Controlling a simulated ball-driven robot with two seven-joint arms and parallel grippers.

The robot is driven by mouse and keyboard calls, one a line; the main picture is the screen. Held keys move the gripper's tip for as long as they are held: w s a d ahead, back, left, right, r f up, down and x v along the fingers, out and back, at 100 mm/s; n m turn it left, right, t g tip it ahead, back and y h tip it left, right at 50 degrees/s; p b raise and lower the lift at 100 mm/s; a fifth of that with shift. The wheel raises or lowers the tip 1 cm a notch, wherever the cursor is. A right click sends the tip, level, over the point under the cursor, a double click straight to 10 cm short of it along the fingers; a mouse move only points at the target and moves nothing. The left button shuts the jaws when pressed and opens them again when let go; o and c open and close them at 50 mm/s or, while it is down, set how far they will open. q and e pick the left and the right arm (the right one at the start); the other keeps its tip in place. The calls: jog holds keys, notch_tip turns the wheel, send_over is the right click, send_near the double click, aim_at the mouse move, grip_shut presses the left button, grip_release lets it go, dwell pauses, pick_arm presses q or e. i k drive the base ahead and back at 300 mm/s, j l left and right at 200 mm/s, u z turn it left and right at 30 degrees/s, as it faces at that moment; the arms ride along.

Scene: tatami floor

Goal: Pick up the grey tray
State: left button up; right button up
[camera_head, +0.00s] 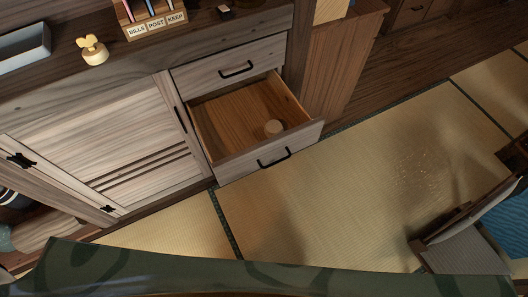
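A grey tray (10,61) sits on the wooden cabinet top (62,65) at the upper left. It is a shallow, long shape tilted in the picture, and its left end is cut off by the frame edge. Neither of my grippers shows in the head view, so I cannot see whether they are open or shut. Nothing is seen touching the tray.
Right of the tray stand a small cream ornament (93,52) and a holder labelled BILLS, POST, KEEP (157,26). Tatami floor (330,205) lies open in front.

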aim_at(25, 45)
jog(key=u, duration=0.4)
jog(key=k+u, duration=0.1)
jog(key=u, duration=0.65)
jog(key=k+j+u, duration=0.1)
jog(key=u, duration=0.3)
jog(key=i+j+z, duration=0.1)
